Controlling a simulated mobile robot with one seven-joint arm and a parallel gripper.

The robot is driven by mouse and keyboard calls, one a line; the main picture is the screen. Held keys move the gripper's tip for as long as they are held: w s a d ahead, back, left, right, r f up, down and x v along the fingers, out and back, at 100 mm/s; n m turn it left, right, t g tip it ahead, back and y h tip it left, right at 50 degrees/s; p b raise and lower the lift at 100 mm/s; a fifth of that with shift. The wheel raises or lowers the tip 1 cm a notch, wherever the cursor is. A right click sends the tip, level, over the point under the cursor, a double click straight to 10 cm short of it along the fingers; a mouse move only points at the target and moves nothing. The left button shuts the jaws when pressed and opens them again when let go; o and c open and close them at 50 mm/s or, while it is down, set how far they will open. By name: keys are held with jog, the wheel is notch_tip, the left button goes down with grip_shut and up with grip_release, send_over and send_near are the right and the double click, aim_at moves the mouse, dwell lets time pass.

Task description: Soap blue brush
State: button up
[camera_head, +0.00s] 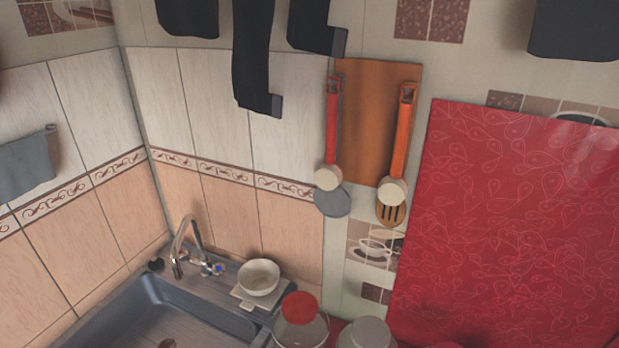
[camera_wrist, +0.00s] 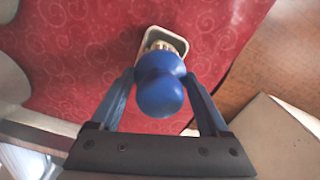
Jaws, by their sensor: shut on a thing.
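The blue brush (camera_wrist: 160,95) is in the wrist view, with a rounded blue knob towards the camera and pale bristles at its far end. My gripper (camera_wrist: 160,76) is shut on it, one blue finger on each side. The bristle end is over a cream, rounded rectangular dish (camera_wrist: 148,38) on the red cloth. I cannot tell whether the bristles touch anything in the dish, because the brush hides most of its inside. The brush, the dish and my gripper cannot be made out in the head view.
A patterned red oilcloth (camera_wrist: 75,50) lies around the dish; a brown surface (camera_wrist: 285,60) is to the right. In the head view are a sink (camera_head: 185,315), a tap (camera_head: 180,245), a bowl (camera_head: 260,278), jars (camera_head: 300,320), hanging utensils (camera_head: 398,140) and a red patterned panel (camera_head: 520,220).

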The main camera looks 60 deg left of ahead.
jog(key=shift+r+p, duration=2.8)
jog(key=shift+r, duration=0.3)
jog(key=w+d+r+m+b, duration=0.3)
jog(key=w+d+m+b, duration=0.3)
jog(key=m, duration=0.8)
jog(key=w+d+r+m+b, duration=0.3)
jog(key=w+d+m+b, duration=0.3)
jog(key=d+m, duration=0.6)
jog(key=shift+w+r+m, duration=0.15)
jog(key=shift+w+m, duration=0.1)
jog(key=shift+m, duration=0.65)
